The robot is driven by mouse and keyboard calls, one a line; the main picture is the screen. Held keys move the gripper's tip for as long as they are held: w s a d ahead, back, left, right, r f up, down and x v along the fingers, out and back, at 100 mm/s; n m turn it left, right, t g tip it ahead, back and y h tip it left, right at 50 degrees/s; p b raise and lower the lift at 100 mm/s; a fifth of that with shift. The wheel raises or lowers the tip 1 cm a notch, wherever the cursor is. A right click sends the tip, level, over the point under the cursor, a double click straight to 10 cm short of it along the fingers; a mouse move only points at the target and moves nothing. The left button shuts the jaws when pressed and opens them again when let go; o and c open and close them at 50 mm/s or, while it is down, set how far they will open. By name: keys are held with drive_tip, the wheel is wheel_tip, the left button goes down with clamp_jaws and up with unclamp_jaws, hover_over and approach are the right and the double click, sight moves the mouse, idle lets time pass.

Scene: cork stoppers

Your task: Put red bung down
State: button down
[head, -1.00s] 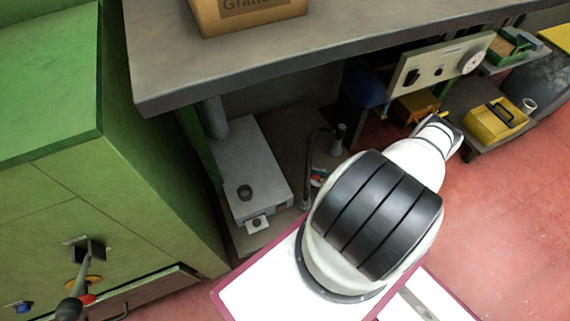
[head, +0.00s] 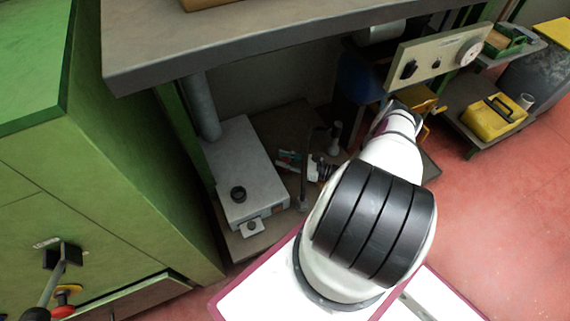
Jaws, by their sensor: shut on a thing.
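I cannot make out my gripper in the head view. Only the black-ringed and white links of my own arm show, reaching from the lower right toward the middle right, and the far end of the arm is hidden. I cannot pick out the red bung either, and whatever my gripper holds is out of sight.
A grey worktop (head: 270,48) spans the top. A green cabinet (head: 120,190) with a lever and red knob stands left. Under the worktop are a pale grey box (head: 243,165) and small clutter. A yellow toolbox (head: 494,118) sits right. Red floor (head: 500,220) is clear.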

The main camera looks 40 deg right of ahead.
drive_tip(key=shift+f, duration=0.6)
drive_tip(key=shift+r, duration=0.1)
drive_tip(key=c, duration=1.4)
unclamp_jaws()
drive_tip(key=shift+o, duration=0.2)
drive_tip(key=shift+s+d, duration=0.2)
drive_tip(key=shift+s, duration=0.05)
drive_tip(key=p+v, duration=0.1)
drive_tip(key=v, duration=1)
drive_tip(key=shift+s, duration=0.25)
